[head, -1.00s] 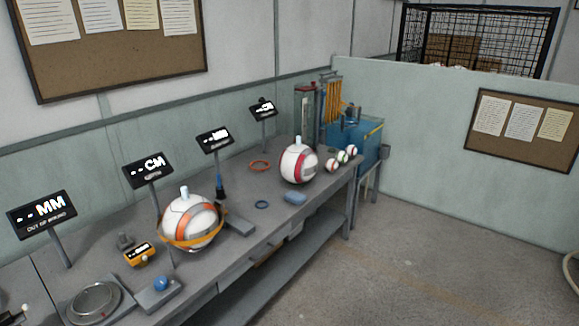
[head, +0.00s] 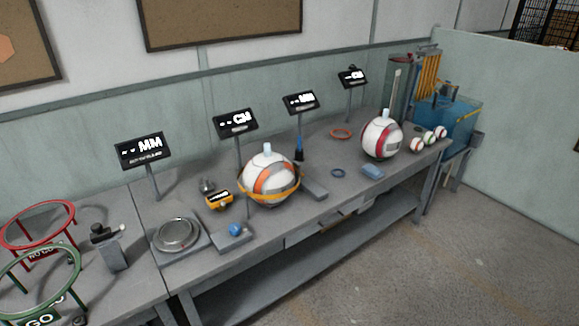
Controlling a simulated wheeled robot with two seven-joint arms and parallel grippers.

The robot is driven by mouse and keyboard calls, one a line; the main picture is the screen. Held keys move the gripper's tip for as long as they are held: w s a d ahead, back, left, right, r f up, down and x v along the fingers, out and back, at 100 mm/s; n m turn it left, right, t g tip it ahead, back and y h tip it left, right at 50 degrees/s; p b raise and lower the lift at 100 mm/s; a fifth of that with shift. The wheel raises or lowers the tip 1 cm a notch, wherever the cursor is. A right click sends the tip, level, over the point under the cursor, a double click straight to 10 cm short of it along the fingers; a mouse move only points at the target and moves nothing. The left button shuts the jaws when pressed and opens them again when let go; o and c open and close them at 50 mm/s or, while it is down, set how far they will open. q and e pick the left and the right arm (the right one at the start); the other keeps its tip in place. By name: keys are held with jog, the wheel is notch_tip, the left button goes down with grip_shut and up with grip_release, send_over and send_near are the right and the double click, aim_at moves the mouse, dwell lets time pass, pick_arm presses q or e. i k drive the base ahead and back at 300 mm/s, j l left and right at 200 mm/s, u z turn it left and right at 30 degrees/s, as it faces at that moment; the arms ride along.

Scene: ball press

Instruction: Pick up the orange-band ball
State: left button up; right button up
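The orange-band ball (head: 268,172) is white and grey with an orange band and a pale cap on top. It sits on the workbench near the middle of the head view, with a yellow-orange ring or tape around its lower half. A second large white ball with a red band (head: 382,137) stands further right on the bench. Neither of my grippers shows in the view.
The long grey workbench (head: 315,213) carries a round scale (head: 176,233), a red ring stand (head: 37,226), a green ring stand (head: 40,272) and several display signs. Small balls (head: 429,138) lie at the right end. Open floor (head: 470,240) lies in front.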

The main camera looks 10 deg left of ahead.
aim_at(269, 172)
jog(key=i+j, duration=0.1)
jog(key=i, duration=0.35)
jog(key=i+j+u, duration=0.1)
jog(key=i, duration=0.35)
jog(key=u, duration=1.25)
